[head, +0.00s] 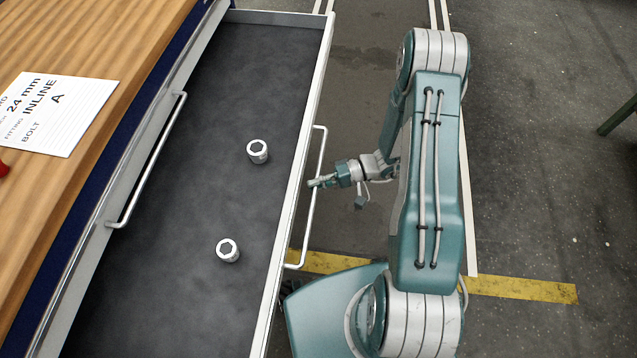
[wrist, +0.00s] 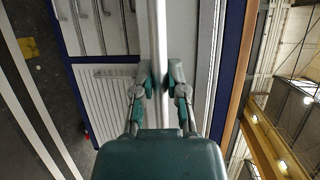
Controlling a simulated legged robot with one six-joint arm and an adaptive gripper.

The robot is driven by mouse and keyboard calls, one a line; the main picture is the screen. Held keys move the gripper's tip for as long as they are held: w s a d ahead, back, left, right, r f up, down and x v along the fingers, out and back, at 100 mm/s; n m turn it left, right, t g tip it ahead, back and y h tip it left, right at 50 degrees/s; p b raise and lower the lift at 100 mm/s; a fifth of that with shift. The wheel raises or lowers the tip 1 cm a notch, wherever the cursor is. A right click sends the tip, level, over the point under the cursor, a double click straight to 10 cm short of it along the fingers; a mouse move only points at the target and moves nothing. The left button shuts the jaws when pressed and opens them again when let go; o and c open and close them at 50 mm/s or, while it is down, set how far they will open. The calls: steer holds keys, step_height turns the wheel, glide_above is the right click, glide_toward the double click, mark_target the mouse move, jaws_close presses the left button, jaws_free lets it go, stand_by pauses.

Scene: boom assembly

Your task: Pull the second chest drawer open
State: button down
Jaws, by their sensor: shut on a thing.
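A grey-lined drawer (head: 317,85) stands pulled out from the chest (head: 60,240), with its dark floor largely exposed. Its bar handle (head: 318,160) runs along the outer front. My gripper (head: 318,183) is at the middle of this handle and shut on it. In the wrist view, the fingers of my gripper (wrist: 162,76) close from both sides on the pale handle bar (wrist: 159,35). A closed drawer front above has its own bar handle (head: 152,160).
Two metal sockets, one farther (head: 258,151) and one nearer (head: 228,250), stand in the open drawer. A paper card (head: 60,115) lies on the wooden top (head: 120,40). The floor right of my arm is mostly clear, with a yellow stripe (head: 520,289).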

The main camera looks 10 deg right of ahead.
steer(key=shift+s+d+f, duration=0.15)
steer(key=shift+s+d, duration=0.15)
steer(key=shift+d, duration=0.15)
steer(key=c, duration=0.7)
jaws_free()
steer(key=shift+a, duration=0.1)
steer(key=shift+w, duration=0.1)
steer(key=d, duration=0.4)
steer(key=d+r, duration=0.1)
steer(key=d, duration=0.3)
steer(key=d+r, duration=0.1)
steer(key=d, duration=0.3)
steer(key=shift+w+r, duration=0.1)
